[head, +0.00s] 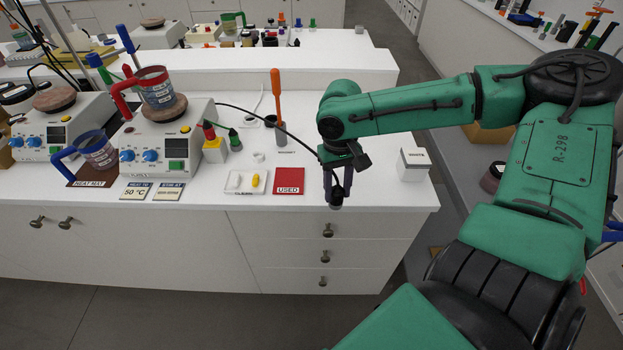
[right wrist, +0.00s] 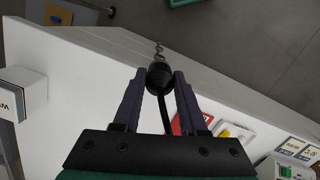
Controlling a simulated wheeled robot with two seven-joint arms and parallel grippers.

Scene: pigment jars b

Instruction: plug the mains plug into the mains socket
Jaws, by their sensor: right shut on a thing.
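My right gripper (head: 337,198) points down at the bench's front edge and is shut on the black mains plug (head: 336,192). In the right wrist view the plug (right wrist: 160,76) is a rounded black body between the tips of the two dark fingers (right wrist: 159,82). A black cable (head: 262,120) runs from the right hotplate (head: 162,135) to the gripper, and part of it (right wrist: 165,115) hangs between the fingers. The plug's pins cannot be made out. I cannot pick out the mains socket for certain in either view. My left gripper is out of view.
A white box (head: 413,166) stands right of the gripper. Left of it are a red USED card (head: 289,181), a white tray (head: 245,182) with yellow pieces, an orange-handled tool (head: 276,95) and small bottles. Mugs (head: 97,152) and another hotplate (head: 62,123) stand farther left.

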